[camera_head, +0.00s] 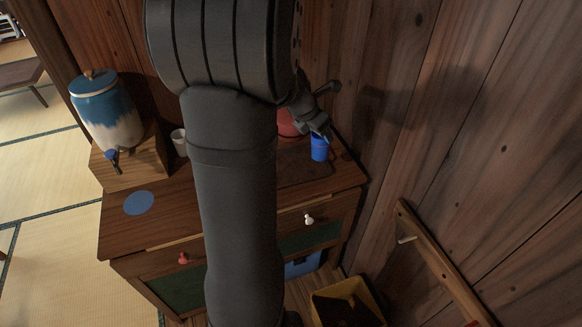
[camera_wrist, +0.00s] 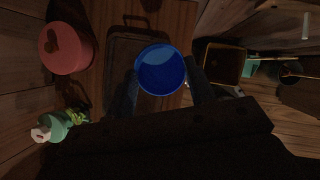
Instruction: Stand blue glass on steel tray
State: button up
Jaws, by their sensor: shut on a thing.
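The blue glass (camera_head: 319,149) is upright near the back right of the cabinet top, below my gripper (camera_head: 321,131). In the wrist view the blue glass (camera_wrist: 161,70) shows its open rim, with one dark finger on each side. My gripper is shut on it. A dark, flat rectangular piece (camera_wrist: 122,58) lies beneath and beside the glass in the wrist view; it looks like the steel tray, in shadow. I cannot tell whether the glass base touches it. My arm hides part of the cabinet top in the head view.
A red round container (camera_wrist: 66,48) stands left of the glass in the wrist view, near a green-and-white item (camera_wrist: 52,127). A white cup (camera_head: 179,142), a blue disc (camera_head: 139,203) and a dispenser (camera_head: 106,112) on a wooden box are on the left. The wooden wall is close on the right.

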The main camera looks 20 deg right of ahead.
jog(key=shift+s+d+f, duration=0.1)
jog(key=shift+s+d, duration=0.15)
jog(key=shift+d, duration=0.05)
jog(key=shift+w+a+f, duration=0.15)
jog(key=shift+w+f, duration=0.05)
jog(key=shift+f, duration=0.05)
jog(key=w+a+f, duration=0.6)
jog(key=w+f, duration=0.3)
jog(key=f, duration=0.1)
jog(key=shift+f, duration=0.25)
jog(key=shift+f, duration=0.15)
jog(key=o, duration=1.4)
